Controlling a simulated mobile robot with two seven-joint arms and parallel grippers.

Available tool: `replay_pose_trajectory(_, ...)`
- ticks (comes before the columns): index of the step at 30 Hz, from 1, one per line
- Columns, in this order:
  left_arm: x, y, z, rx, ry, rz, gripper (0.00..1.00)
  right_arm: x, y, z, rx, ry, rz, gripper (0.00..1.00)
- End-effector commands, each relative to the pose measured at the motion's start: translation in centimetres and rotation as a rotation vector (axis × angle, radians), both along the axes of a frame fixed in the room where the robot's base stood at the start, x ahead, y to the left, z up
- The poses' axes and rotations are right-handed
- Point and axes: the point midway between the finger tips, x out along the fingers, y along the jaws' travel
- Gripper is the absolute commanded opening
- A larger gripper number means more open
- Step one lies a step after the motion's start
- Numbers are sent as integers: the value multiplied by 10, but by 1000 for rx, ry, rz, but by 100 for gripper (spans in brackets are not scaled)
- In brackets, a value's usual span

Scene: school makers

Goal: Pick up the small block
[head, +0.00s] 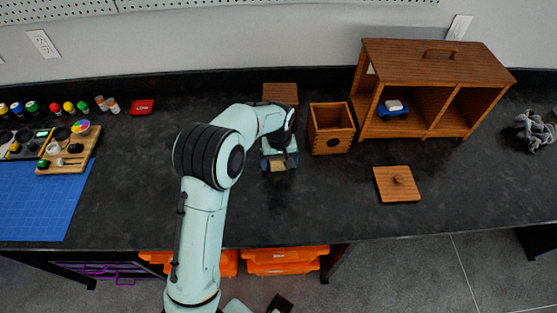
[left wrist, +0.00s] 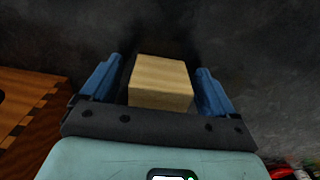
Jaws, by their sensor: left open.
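The small block is pale tan wood and lies on the dark worktop. In the left wrist view the block (left wrist: 160,82) sits between the two blue fingers of my left gripper (left wrist: 157,78), with a dark gap on each side. The fingers are open and do not appear closed on it. In the head view my left gripper (head: 279,161) points down at the worktop, and a bit of the block (head: 278,166) shows below it; the rest is hidden. My right gripper does not show.
An open wooden box (head: 331,128) stands just right of the gripper. A wooden lid (head: 397,184) lies further right, and a wooden cabinet (head: 400,60) with a blue toy car (head: 393,109) stands behind. The worktop left of my arm is clear up to a blue mat (head: 40,205).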

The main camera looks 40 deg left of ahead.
Motion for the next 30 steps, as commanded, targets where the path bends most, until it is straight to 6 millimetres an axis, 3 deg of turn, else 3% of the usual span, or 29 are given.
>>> replay_pose_trajectory(7,0,0,-2,0,-1,0,88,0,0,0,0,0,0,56)
replay_pose_trajectory(12,0,0,-2,0,-1,0,33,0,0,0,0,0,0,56)
replay_pose_trajectory(23,1,0,1,0,-3,0,31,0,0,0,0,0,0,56)
replay_pose_trajectory(30,1,0,28,0,-6,1,31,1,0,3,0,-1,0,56)
